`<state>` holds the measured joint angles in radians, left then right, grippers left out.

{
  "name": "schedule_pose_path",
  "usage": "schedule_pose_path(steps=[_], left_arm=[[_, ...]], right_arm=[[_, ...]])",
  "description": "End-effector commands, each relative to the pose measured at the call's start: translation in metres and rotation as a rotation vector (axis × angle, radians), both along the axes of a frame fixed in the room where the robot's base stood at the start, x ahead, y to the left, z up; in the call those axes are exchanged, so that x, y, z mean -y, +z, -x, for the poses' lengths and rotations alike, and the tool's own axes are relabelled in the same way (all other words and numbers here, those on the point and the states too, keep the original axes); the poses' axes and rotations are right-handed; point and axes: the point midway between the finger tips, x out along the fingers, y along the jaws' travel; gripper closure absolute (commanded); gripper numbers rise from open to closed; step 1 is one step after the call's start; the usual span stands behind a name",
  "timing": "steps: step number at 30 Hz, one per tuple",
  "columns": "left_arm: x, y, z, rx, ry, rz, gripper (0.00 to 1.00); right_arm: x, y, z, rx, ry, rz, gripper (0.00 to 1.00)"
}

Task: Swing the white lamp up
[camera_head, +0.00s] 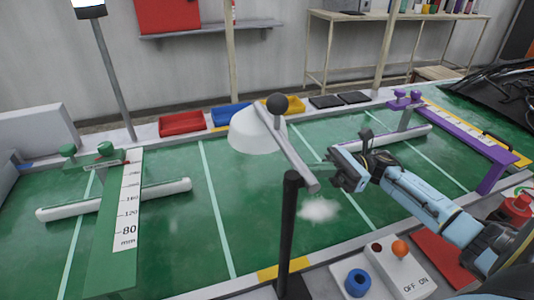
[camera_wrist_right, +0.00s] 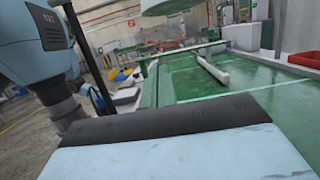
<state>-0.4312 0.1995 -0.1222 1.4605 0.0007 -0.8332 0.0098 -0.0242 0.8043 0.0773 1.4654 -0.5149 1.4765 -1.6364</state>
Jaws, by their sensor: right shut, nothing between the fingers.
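The white lamp shade (camera_head: 256,132) hangs low over the green table in the head view, below a black ball knob (camera_head: 277,104). Its grey arm (camera_head: 290,150) slopes from the knob down to the right, to the top of a black post (camera_head: 287,230). My right gripper (camera_head: 337,168) is shut and empty, just right of the lamp arm's lower part. I cannot tell whether they touch. A pale rounded shape, likely the shade (camera_wrist_right: 165,6), shows at the top of the wrist view. My left gripper is out of view.
A green measuring stand (camera_head: 115,215) is at left and a purple one (camera_head: 465,135) at right, each by a white tube. Red (camera_head: 183,124), blue (camera_head: 231,115) and yellow trays line the back edge. A switch box (camera_head: 395,280) sits in front.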

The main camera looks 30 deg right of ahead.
Motion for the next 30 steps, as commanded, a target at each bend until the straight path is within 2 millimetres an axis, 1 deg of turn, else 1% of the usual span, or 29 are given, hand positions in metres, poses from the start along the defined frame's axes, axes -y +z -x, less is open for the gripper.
schedule_pose_path(steps=[5, 15, 17, 18, 22, 25, 30], left_arm=[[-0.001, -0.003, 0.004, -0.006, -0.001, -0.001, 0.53], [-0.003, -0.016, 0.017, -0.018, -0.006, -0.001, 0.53], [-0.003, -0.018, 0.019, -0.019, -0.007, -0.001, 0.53], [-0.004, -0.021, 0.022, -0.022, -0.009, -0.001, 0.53], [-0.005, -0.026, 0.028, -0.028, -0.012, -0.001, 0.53], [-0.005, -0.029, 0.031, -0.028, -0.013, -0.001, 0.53], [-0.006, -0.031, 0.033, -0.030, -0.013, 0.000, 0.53]], right_arm=[[-0.018, 0.006, -0.003, 0.006, 0.006, 0.002, 1.00], [-0.086, 0.024, -0.020, 0.005, 0.005, 0.000, 1.00], [-0.097, 0.027, -0.022, 0.004, 0.004, -0.001, 1.00], [-0.094, 0.036, -0.022, 0.005, 0.003, 0.003, 1.00], [-0.093, 0.053, -0.022, 0.003, 0.002, 0.004, 1.00], [-0.093, 0.060, -0.022, 0.002, 0.000, 0.001, 1.00], [-0.093, 0.065, -0.022, 0.001, 0.002, 0.001, 1.00]])
